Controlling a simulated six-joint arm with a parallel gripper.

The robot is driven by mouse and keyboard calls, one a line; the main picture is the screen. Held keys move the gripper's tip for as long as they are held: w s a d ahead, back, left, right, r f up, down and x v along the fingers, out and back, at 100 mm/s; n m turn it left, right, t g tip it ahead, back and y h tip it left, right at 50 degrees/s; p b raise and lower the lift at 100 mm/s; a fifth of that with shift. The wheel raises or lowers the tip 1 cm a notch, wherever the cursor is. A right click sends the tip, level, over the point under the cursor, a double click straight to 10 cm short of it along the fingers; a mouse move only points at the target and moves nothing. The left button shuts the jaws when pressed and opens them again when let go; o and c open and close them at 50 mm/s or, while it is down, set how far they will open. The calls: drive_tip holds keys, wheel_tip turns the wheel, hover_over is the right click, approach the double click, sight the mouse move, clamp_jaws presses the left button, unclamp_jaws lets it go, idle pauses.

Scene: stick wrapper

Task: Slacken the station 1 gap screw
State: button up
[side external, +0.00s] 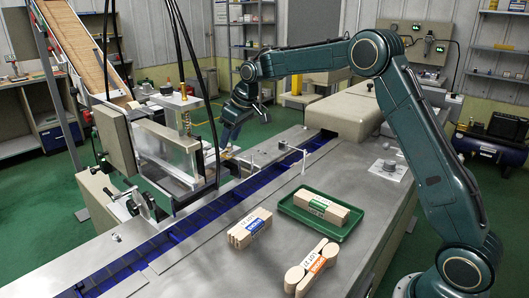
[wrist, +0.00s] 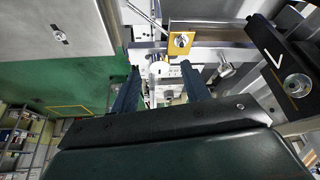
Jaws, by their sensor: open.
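My gripper (side external: 227,140) is at the machine, beyond the blue conveyor channel and right of the clear-panelled frame, pointing down. In the wrist view my gripper (wrist: 164,82) shows two dark fingers spread apart with nothing held. A pale round knob or screw head (wrist: 158,68) appears between the fingertips, apart from both. Just beyond it is a brass plate (wrist: 181,42) with a round screw head on it. I cannot tell from any readable label which of these is the station 1 gap screw. In the side view the fingertips' surroundings are too small to make out.
The clear-panelled frame (side external: 168,150) stands close left of my gripper. A black block with a white mark (wrist: 285,65) is at right in the wrist view. A green tray (side external: 290,207) and wrapped stick bundles (side external: 249,228) lie on the near deck.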

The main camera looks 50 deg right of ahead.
drive_tip(key=shift+w+f, duration=0.2)
drive_tip(key=shift+f, duration=0.35)
drive_tip(key=shift+c, duration=0.5)
drive_tip(key=c, duration=0.9)
drive_tip(key=shift+n, duration=0.4)
drive_tip(key=n+y, duration=0.1)
drive_tip(key=n, duration=0.2)
drive_tip(key=shift+d+g, duration=0.1)
drive_tip(key=shift+g, duration=0.2)
drive_tip(key=shift+w+n+g+y, duration=0.15)
drive_tip(key=shift+n+g+y, duration=0.4)
drive_tip(key=shift+n, duration=1.35)
drive_tip(key=shift+r+n+y, duration=0.1)
drive_tip(key=shift+n+y, duration=0.25)
drive_tip(key=shift+n, duration=0.55)
